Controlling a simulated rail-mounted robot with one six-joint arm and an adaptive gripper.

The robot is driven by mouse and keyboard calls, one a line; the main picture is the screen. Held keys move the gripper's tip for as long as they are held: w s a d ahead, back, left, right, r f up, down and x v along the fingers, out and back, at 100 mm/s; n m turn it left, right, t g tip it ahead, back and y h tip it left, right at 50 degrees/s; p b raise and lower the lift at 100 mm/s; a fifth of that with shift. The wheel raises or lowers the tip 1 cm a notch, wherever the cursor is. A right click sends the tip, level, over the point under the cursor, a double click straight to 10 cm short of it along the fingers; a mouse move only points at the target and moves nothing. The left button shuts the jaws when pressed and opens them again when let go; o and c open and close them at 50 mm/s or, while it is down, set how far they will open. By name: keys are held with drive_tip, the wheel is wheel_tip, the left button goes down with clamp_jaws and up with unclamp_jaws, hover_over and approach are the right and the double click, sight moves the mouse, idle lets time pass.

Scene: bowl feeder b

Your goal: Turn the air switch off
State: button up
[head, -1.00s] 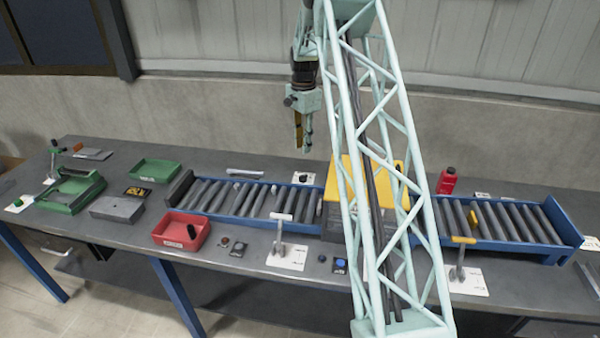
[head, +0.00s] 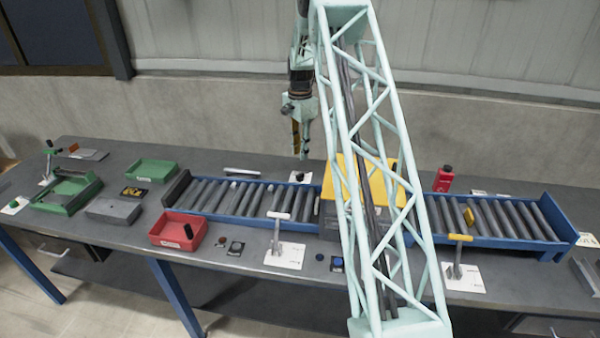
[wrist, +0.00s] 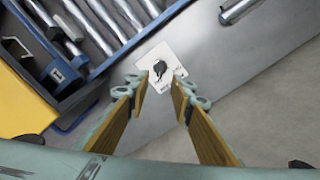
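A black rotary knob on a white plate, which looks like the air switch (head: 300,177), sits on the bench behind the roller conveyor, left of the yellow-topped box. In the wrist view the knob (wrist: 160,68) shows just beyond the fingertips, in line with the gap between them. The writing on its plate is too small to read. My gripper (head: 303,155) points down above this knob in the head view. In the wrist view my gripper (wrist: 160,92) is open and empty, with its two fingers apart. I cannot tell whether it touches the knob.
The blue-framed roller conveyor (head: 235,198) and the yellow-topped box (head: 347,180) stand close by. Lever handles (head: 280,215) (head: 459,238) stand along the front. A red tray (head: 178,229) is at front left. The wall is behind.

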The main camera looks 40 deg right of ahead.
sight(300, 174)
drive_tip(key=shift+f, duration=5.2)
drive_tip(key=shift+c, duration=0.7)
clamp_jaws()
